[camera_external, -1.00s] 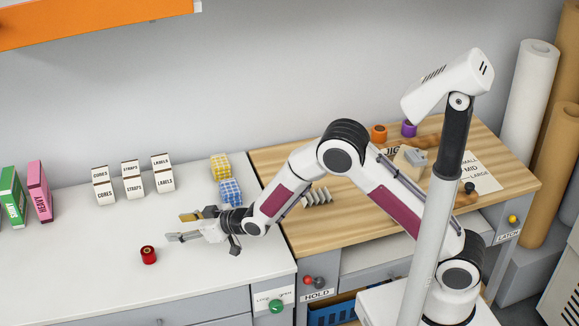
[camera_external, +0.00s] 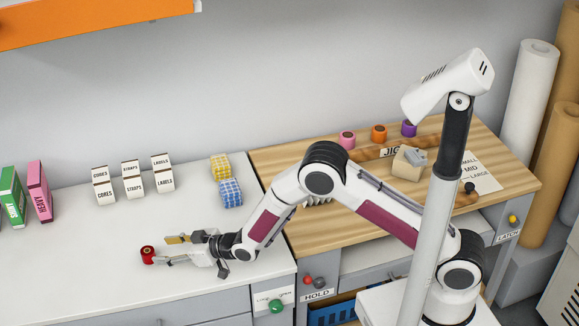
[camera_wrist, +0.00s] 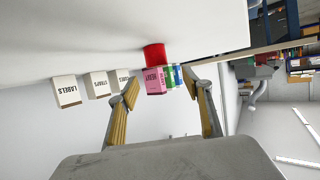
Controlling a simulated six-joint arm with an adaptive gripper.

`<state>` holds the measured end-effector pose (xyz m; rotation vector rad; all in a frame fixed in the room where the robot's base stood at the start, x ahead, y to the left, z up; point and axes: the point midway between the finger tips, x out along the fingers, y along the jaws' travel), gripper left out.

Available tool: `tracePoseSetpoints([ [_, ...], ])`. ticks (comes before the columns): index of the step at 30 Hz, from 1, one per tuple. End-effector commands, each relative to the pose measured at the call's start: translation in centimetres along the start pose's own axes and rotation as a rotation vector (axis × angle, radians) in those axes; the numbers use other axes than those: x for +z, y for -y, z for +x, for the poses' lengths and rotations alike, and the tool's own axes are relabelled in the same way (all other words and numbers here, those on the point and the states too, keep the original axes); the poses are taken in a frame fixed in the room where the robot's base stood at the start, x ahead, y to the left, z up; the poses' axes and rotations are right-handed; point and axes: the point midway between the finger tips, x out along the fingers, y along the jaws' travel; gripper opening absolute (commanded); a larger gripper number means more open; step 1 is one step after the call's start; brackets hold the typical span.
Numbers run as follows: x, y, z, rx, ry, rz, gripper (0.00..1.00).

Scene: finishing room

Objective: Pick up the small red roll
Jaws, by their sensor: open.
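The small red roll (camera_external: 147,253) stands on the white counter near its front part. My gripper (camera_external: 167,250) is low over the counter, just to the right of the roll. Its fingers are spread and point left. In the external view the nearer fingertip overlaps or meets the roll's edge; I cannot tell whether they touch. In the wrist view my gripper (camera_wrist: 165,88) has an empty gap between its padded fingers.
White label boxes (camera_external: 133,180) stand behind on the counter, with yellow (camera_external: 220,167) and blue checked blocks (camera_external: 230,193) to their right. Pink (camera_external: 38,190) and green boxes (camera_external: 12,195) stand at left. Pink (camera_external: 347,139), orange (camera_external: 378,133) and purple rolls (camera_external: 409,128) sit on the wooden bench.

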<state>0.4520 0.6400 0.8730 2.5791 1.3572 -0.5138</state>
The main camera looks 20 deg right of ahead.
Motion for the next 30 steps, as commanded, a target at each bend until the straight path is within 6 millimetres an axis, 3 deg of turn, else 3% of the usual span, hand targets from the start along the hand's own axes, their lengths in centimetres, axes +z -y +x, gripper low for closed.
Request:
tracePoseSetpoints([
  [7,0.1,-0.1,1.5,0.0,0.0,0.0,0.5],
  [23,0.1,-0.1,1.9,0.0,0.0,0.0,0.5],
  [30,0.3,-0.3,3.2,0.0,0.0,0.0,0.5],
])
